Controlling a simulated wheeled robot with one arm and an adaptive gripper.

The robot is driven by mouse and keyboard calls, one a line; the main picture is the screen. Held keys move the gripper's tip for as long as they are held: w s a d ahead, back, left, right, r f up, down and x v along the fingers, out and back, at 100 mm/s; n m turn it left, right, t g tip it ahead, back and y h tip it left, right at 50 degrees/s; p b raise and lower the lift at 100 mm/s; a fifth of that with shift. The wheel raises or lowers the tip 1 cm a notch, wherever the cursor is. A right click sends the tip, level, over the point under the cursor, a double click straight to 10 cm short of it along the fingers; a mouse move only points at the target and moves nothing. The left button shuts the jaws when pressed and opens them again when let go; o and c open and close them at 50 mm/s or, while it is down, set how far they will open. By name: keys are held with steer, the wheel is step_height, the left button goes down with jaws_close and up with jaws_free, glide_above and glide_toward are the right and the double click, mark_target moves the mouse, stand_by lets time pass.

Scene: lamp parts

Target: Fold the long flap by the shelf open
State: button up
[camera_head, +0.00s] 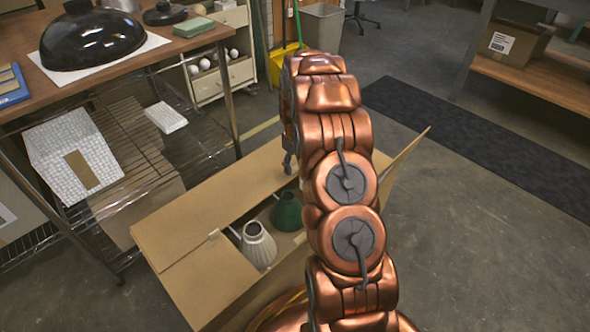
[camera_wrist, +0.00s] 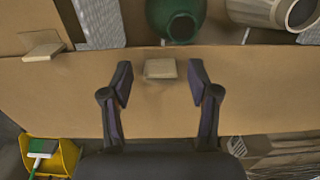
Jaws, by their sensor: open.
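The open cardboard box (camera_head: 275,275) stands on the floor beside the wire shelf. Its long flap by the shelf (camera_head: 215,208) lies roughly flat, covering part of the opening. In the wrist view this flap (camera_wrist: 60,95) runs across the picture, with a small tan tab (camera_wrist: 160,68) at its edge. My gripper (camera_head: 289,165) is at the far part of the box, partly hidden by my arm. In the wrist view my gripper (camera_wrist: 160,80) is open and empty, its fingers on either side of the tab; I cannot tell whether they touch the flap.
A green lamp part (camera_head: 287,212) and a ribbed white one (camera_head: 258,245) sit inside the box. The box's right flap (camera_head: 405,155) stands up and outward. The wire shelf (camera_head: 190,150) is close on the left. A yellow dustpan (camera_head: 278,62) is behind. Floor at right is clear.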

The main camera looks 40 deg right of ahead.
steer(key=shift+f, duration=0.6)
steer(key=shift+c, duration=0.4)
jaws_close()
